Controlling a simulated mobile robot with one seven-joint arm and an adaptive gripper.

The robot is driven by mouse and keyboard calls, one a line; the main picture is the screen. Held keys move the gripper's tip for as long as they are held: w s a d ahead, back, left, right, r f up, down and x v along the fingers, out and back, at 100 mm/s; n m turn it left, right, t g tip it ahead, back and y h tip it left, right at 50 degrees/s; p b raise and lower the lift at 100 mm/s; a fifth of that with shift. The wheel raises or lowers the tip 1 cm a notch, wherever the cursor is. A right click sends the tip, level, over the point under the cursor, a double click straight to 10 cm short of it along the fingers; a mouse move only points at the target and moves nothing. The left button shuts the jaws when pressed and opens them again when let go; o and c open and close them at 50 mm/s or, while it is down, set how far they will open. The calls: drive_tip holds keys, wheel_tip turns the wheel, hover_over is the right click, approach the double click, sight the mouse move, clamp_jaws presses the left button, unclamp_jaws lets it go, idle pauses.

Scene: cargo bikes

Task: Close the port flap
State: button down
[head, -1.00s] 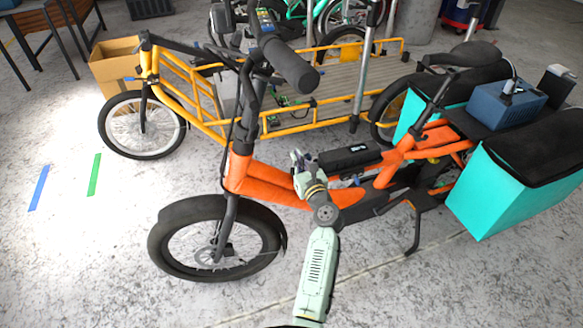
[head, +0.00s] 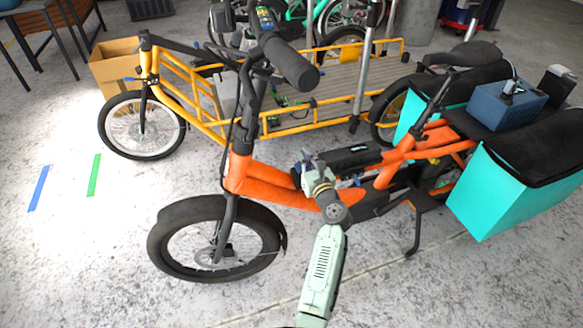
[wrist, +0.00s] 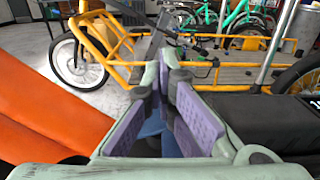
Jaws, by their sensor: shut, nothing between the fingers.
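The orange cargo bike (head: 265,178) stands in front of me, with a black battery (head: 352,156) on its frame. I cannot make out the port flap in either view; it is too small or hidden by my gripper. My gripper (head: 307,154) is over the orange frame, just left of the battery, shut and empty. In the wrist view its purple-padded fingers (wrist: 167,52) meet at the tips, with the orange tube (wrist: 45,125) to the left and the black battery (wrist: 270,118) to the right. I cannot tell whether the fingers touch the bike.
A yellow cargo bike (head: 205,110) stands behind, with a cardboard box (head: 112,70) by its front. The orange bike's handlebar (head: 290,62) rises above my gripper. A teal pannier (head: 490,195) and a blue box (head: 505,104) are at the right.

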sight(300, 166)
drive_tip(key=shift+f, duration=0.35)
drive_tip(key=shift+s+a+r+p, duration=0.1)
drive_tip(key=shift+a+r+p, duration=0.05)
drive_tip(key=shift+r+p, duration=0.95)
drive_tip(key=shift+s+a+r+p, duration=0.1)
drive_tip(key=shift+a+r+p, duration=0.1)
drive_tip(key=shift+r+p, duration=0.85)
drive_tip(key=shift+a+r+p, duration=0.15)
drive_tip(key=shift+r+p, duration=0.75)
drive_tip(key=shift+p, duration=0.35)
